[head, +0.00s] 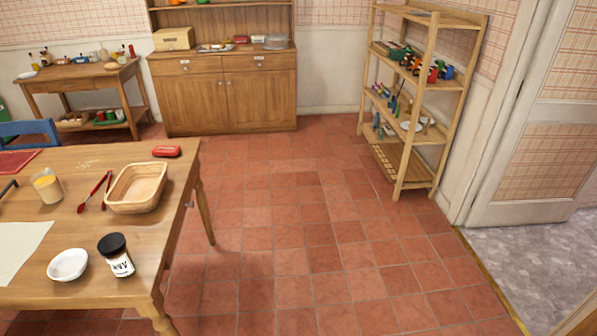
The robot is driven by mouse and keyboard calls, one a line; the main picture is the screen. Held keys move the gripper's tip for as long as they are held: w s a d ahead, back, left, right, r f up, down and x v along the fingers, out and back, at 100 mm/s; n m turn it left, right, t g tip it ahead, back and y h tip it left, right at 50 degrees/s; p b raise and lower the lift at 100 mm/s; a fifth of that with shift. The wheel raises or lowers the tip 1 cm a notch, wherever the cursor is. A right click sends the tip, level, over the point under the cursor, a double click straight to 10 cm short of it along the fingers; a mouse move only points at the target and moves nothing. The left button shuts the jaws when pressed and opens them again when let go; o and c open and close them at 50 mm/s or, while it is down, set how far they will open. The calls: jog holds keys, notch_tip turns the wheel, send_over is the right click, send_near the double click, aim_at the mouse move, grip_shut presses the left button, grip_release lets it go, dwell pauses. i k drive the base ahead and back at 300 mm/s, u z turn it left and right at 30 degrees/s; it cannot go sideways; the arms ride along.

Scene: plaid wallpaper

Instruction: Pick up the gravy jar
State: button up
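A jar that looks like the gravy jar (119,264) stands near the right front corner of the wooden table (135,287). It has a black lid, dark sides and a white label with dark lettering that I can only partly read. It stands upright, just right of a small white bowl (68,265), with a small gap between them. My gripper does not show in the head view.
A wooden tray (137,207), red tongs (95,192), a glass of yellow stuff (47,186) and a red object (166,151) lie farther back on the table. A wooden shelf (412,150) stands at the right wall. The tiled floor between is clear.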

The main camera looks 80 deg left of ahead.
aim_at(113, 246)
jog(key=u, duration=0.9)
jog(key=k, duration=0.1)
jog(key=u, duration=3.15)
jog(key=k, duration=0.75)
jog(key=z, duration=0.2)
jog(key=i, duration=1.8)
jog(key=u, duration=0.05)
